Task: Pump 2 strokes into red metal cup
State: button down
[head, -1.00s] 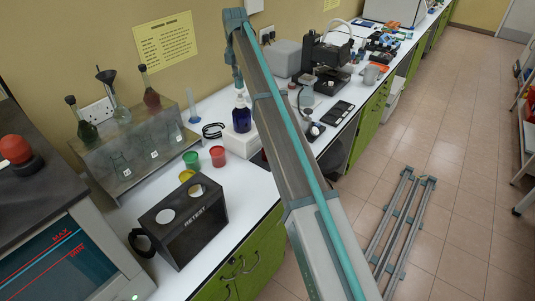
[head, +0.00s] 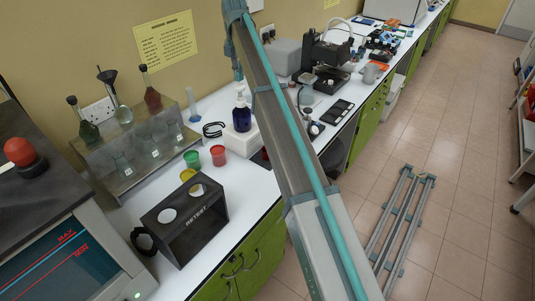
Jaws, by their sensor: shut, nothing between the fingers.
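A dark blue pump bottle (head: 241,117) with a white pump head stands upright on a white block (head: 238,141) near the wall. The red metal cup (head: 218,156) stands on the white counter in front of the bottle, to its left in the picture. My gripper (head: 237,75) points down just above the pump head. It is shut and holds nothing. The gripper is small in the picture, so I cannot tell whether its tip touches the pump head. I cannot see inside the red cup well enough to tell its contents.
A green cup (head: 192,159) and a yellow cup (head: 187,175) stand beside the red one. A black RETEST box (head: 195,237) is in front. A metal rack with flasks (head: 145,158) stands behind on the left.

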notch_tip(320, 180, up, 6)
jog(key=p, duration=0.3)
dwell(0.5)
dwell(0.3)
